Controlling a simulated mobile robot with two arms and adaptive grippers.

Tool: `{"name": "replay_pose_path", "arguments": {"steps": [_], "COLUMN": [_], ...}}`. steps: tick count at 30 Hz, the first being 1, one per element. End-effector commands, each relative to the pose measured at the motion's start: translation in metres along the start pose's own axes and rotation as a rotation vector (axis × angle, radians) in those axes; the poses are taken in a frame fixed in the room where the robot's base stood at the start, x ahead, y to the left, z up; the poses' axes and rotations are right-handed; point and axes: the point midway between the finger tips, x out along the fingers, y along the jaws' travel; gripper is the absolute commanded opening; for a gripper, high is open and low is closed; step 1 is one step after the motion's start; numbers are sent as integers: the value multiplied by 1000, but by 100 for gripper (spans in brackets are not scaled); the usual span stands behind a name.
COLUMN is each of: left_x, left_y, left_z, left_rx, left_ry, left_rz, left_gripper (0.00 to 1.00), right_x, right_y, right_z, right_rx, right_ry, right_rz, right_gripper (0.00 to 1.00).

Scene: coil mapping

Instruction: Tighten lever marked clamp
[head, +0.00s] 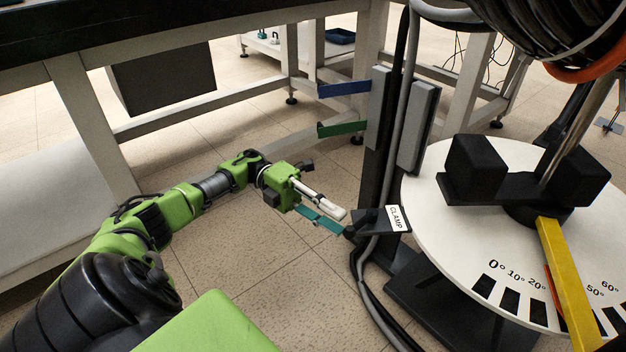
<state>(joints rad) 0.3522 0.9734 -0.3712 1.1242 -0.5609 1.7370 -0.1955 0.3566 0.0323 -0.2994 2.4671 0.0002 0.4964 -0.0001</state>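The clamp is a black block with a white label reading "CLAMP" (396,218), at the left edge of the round dial plate. A teal lever (322,220) reaches out to the left from the black pivot beside the label. My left gripper (335,210), on a green arm, has pale fingers just above and along the teal lever. The fingers overlap in this view, so I cannot tell their gap or whether they touch the lever. My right gripper is not in view.
A blue lever (345,88) and a green lever (342,129) stick out from the dark upright post above. The white dial (450,225) with angle marks and a yellow pointer (565,280) fills the right. Grey cables hang down the post. A table frame (90,130) stands behind.

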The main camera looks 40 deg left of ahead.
Motion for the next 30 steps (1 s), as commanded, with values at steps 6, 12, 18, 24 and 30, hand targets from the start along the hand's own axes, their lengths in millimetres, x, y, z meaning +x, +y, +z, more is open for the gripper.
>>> {"name": "replay_pose_path", "arguments": {"steps": [6, 12, 18, 24, 30], "left_x": [-39, -59, -67, -67, -67], "left_y": [-1, 0, 0, 0, 0], "left_z": [1, 1, 0, 0, 0], "left_rx": [1, 0, 1, 0, 0], "left_ry": [-3, -2, 0, 1, 1], "left_rz": [-1, 0, 0, 0, 0], "left_gripper": [25, 25, 25, 25, 25], "right_x": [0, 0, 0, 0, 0], "right_y": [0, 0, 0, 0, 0], "right_z": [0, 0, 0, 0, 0], "right_rx": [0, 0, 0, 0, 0], "right_ry": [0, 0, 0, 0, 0], "right_rz": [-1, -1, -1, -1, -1], "right_gripper": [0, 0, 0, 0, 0]}}
